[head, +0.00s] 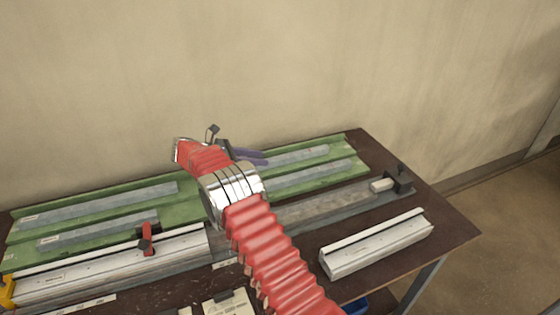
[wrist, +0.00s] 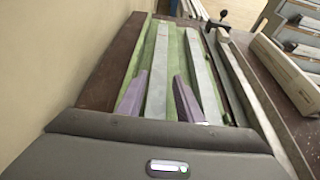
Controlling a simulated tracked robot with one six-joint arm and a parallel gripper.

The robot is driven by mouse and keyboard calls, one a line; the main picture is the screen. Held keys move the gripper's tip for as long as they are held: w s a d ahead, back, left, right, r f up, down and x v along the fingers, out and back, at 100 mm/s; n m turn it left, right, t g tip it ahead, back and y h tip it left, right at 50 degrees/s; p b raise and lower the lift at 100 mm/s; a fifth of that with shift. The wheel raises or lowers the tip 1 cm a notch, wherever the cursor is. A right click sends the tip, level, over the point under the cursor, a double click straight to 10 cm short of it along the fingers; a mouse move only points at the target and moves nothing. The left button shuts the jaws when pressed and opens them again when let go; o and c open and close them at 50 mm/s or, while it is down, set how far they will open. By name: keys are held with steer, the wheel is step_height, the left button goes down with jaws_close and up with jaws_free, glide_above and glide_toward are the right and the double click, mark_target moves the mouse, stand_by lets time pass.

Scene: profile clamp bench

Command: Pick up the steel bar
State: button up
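Several grey steel bars lie in a green tray (head: 190,212) on the bench. Two are on the right, a rear bar (head: 305,156) and a front bar (head: 315,175); two are on the left, a rear bar (head: 100,203) and a front bar (head: 100,230). My gripper (head: 252,156) is over the tray's rear right part, its purple fingers pointing right. In the wrist view my gripper (wrist: 160,97) is open, with the rear right bar (wrist: 157,75) appearing between the fingers. The front right bar (wrist: 200,75) lies right of the right finger. Finger height above the bar is unclear.
A long profile (head: 335,206) lies in front of the tray, with a black clamp (head: 400,180) at its right end. A pale profile (head: 375,243) lies at the front right. A red-handled clamp (head: 147,240) stands front left. The wall (head: 280,70) is behind.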

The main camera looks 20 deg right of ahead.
mark_target(273, 159)
steer(key=shift+x, duration=2.6)
steer(key=shift+w, duration=0.1)
steer(key=shift+c, duration=0.2)
jaws_close()
